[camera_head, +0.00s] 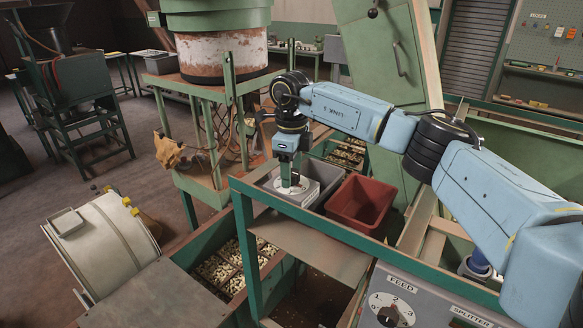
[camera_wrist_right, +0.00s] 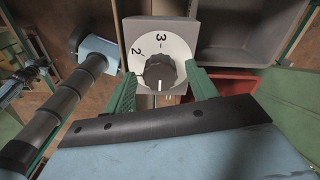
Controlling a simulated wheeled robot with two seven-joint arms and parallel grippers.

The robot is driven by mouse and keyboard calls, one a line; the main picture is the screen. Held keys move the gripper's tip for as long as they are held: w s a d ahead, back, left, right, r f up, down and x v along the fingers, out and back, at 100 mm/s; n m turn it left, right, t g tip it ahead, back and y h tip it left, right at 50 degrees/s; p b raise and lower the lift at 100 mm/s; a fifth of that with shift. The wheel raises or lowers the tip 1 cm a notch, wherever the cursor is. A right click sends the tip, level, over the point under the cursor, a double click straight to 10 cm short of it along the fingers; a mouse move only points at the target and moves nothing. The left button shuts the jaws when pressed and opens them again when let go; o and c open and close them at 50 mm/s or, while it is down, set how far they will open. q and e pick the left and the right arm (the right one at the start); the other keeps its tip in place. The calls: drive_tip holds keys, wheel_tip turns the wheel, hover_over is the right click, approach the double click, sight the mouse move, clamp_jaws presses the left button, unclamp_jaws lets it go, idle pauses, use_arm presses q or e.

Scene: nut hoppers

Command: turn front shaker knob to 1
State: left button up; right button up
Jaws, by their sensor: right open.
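The shaker knob (camera_wrist_right: 160,72) is dark and sits at the middle of a white round dial (camera_wrist_right: 182,48) on a grey box. The figures 3 and 2 show on the dial; the 1 cannot be made out. A pale pointer line on the knob points towards the bottom of the wrist view. My right gripper (camera_wrist_right: 162,88) is open, its green fingers on either side of the knob; contact cannot be told. In the head view my right gripper (camera_head: 289,183) reaches down over the grey dial box (camera_head: 308,194) and hides the knob. My left gripper is not in view.
A red bin (camera_head: 358,203) stands right of the dial box, with a grey bin (camera_head: 322,172) behind. A green rail (camera_head: 310,218) runs in front. A separate FEED dial (camera_head: 392,308) is at the bottom. A green hopper (camera_head: 220,45) stands behind left.

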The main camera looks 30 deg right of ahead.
drive_tip(key=shift+c, duration=1.2)
drive_tip(key=c, duration=0.8)
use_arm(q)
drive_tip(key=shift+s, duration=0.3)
use_arm(e)
drive_tip(key=shift+o, duration=0.2)
drive_tip(key=m+p, duration=0.1)
drive_tip(key=m, duration=0.4)
drive_tip(key=shift+r+m, duration=0.1)
drive_tip(key=shift+m, duration=0.3)
use_arm(q)
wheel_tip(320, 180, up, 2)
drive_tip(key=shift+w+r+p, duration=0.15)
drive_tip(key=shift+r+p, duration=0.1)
drive_tip(key=shift+p, duration=0.5)
use_arm(e)
drive_tip(key=m, duration=0.6)
